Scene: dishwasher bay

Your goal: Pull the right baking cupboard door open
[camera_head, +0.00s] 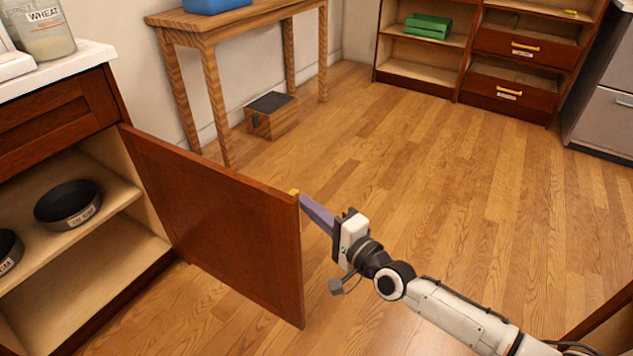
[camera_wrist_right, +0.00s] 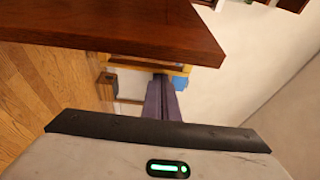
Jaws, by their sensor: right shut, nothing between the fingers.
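The cupboard door (camera_head: 215,215), a reddish-brown wooden panel, stands wide open, swung out from the cupboard into the room. A small yellow handle (camera_head: 293,192) shows at the top of its free edge; yellow also shows below the door panel (camera_wrist_right: 120,35) in the right wrist view (camera_wrist_right: 184,68). My right gripper (camera_head: 304,201) has purple fingers, shut and empty, with tips close to the handle and door edge. I cannot tell whether they touch. The fingers also show in the right wrist view (camera_wrist_right: 162,100). My left gripper is not in view.
The open cupboard shelf (camera_head: 110,190) holds dark round pans (camera_head: 68,205). A brown panel (camera_head: 605,325) shows at lower right. The middle floor is clear.

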